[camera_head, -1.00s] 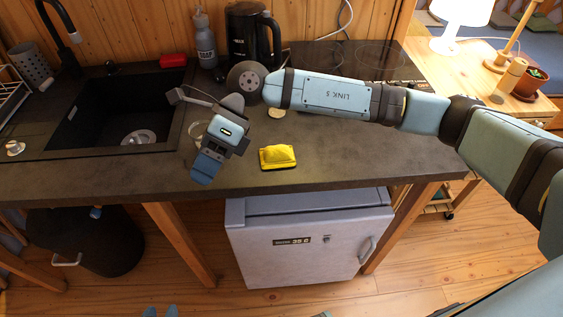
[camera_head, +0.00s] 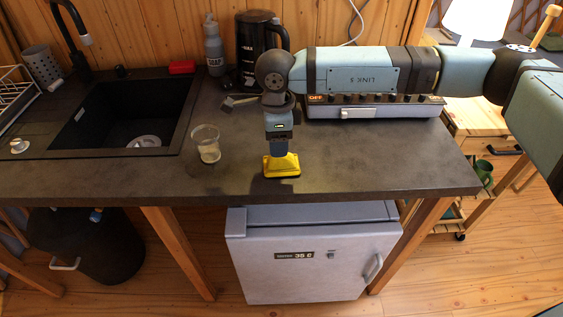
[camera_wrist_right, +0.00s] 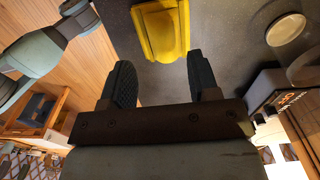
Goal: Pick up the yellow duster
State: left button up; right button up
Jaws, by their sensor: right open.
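The yellow duster (camera_head: 282,168) lies on the dark worktop near its front edge. In the right wrist view the duster (camera_wrist_right: 163,30) shows just past the fingertips, roughly in line with the gap and partly cut off by the top edge. My right gripper (camera_head: 279,149) points down right over the duster in the head view and hides its upper middle. In the wrist view the two dark fingers (camera_wrist_right: 163,78) are apart with nothing between them. Whether they touch the duster, I cannot tell. My left gripper is in neither view.
A clear glass (camera_head: 206,143) stands left of the duster. A hob (camera_head: 375,108) with knobs lies under my right arm. A black kettle (camera_head: 262,45), a grey bottle (camera_head: 214,50) and a sink (camera_head: 125,115) are behind and left. The worktop right of the duster is clear.

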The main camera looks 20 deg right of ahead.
jog(key=f, duration=0.2)
jog(key=d+f, duration=0.1)
jog(key=f, duration=0.2)
jog(key=shift+w+f, duration=0.1)
jog(key=shift+f, duration=0.45)
jog(key=c, duration=1)
jog(key=shift+r, duration=0.1)
notch_tip(320, 180, up, 20)
jog(key=o, duration=0.4)
jog(key=c, duration=0.3)
jog(key=shift+w, duration=0.1)
